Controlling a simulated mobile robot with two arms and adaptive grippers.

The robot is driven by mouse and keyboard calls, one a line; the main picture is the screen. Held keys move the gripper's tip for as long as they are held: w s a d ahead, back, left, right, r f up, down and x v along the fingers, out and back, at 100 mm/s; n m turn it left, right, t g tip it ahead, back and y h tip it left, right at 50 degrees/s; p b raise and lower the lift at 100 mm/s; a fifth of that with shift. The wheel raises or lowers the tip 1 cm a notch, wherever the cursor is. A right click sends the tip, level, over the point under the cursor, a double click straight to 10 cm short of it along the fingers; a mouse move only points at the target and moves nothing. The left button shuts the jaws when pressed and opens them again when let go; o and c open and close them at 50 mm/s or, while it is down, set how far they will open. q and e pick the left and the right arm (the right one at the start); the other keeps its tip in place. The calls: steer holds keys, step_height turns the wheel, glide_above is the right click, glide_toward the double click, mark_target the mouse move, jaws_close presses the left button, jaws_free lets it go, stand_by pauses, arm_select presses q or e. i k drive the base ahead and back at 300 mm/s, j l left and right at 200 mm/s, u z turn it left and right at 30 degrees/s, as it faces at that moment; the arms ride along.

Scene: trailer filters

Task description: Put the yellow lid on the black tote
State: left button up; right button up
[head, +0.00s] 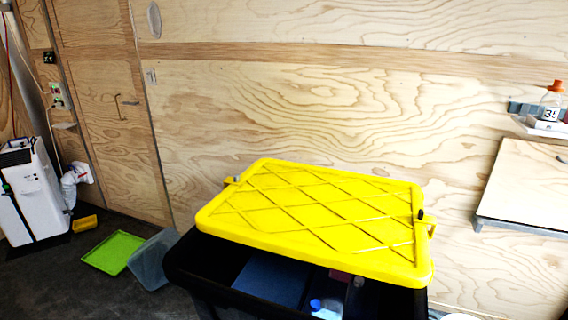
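The yellow lid (320,215), with a raised diamond pattern, is in the middle of the head view. It lies over the back and right part of the black tote (190,262), shifted and turned relative to the rim. The tote's front and left part is open. I cannot tell whether the lid touches the rim or is above it. A yellow clip with a small dark piece (421,214) shows at the lid's right end, and a smaller clip at its left end. Inside the tote are a blue panel (270,278) and a blue-capped bottle (326,308).
A plywood wall (330,110) stands behind the tote. A wall-mounted wooden panel (525,185) and a shelf with an orange-capped bottle (551,98) are at right. On the floor at left are a green tray (112,252), a translucent bin (153,260) and a white machine (30,195).

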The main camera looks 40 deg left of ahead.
mark_target(360, 224)
steer(key=i+j+z, duration=0.15)
steer(key=j+z, duration=0.15)
steer(key=j, duration=1.1)
steer(key=j+z, duration=0.3)
steer(key=j, duration=1.05)
